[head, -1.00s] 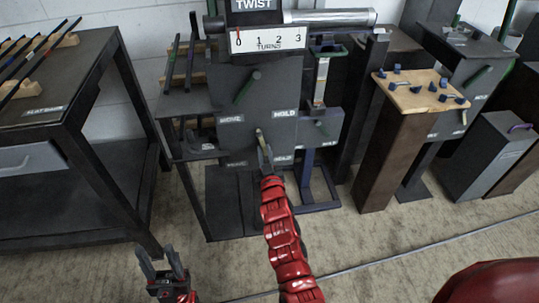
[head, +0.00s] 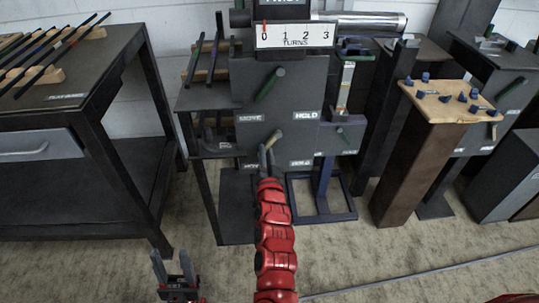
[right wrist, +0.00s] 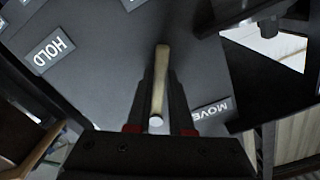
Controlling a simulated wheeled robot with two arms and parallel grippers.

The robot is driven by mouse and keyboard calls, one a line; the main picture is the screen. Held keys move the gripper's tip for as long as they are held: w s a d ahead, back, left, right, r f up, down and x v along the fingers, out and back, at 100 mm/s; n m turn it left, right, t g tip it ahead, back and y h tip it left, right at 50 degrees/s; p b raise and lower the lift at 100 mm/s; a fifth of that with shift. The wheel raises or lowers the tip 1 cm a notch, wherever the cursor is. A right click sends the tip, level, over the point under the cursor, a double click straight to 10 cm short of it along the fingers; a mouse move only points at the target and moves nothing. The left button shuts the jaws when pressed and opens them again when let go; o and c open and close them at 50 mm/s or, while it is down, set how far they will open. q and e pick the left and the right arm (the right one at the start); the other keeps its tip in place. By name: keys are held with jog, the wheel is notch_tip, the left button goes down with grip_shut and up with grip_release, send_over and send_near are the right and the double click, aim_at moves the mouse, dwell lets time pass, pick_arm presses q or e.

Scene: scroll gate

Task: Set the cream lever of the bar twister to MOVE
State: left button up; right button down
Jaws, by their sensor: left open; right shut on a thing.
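The bar twister (head: 285,90) stands in the middle of the head view, with a dark front panel. Its cream lever (head: 276,137) slants from upper right to lower left, low on the panel. MOVE labels are on the panel's left side and HOLD (head: 305,115) on its right. My right gripper (head: 266,153) is shut on the lever's lower part. In the right wrist view the lever (right wrist: 160,80) lies between the fingers, with MOVE (right wrist: 212,109) to the right and HOLD (right wrist: 54,52) upper left. My left gripper (head: 172,265) is open and empty, low and away from the machine.
A green lever (head: 265,84) sits higher on the panel, below a turns scale (head: 295,36) whose red pointer is near 0. A dark table (head: 75,85) with bars stands at left. A wooden-topped pedestal (head: 430,150) stands at right. The floor in front is clear.

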jog(key=shift+a+m, duration=0.25)
jog(key=shift+m, duration=0.05)
jog(key=c, duration=0.8)
grip_release()
jog(key=shift+s, duration=0.1)
jog(key=s+p, duration=0.4)
jog(key=s, duration=1.3)
jog(key=shift+s, duration=0.15)
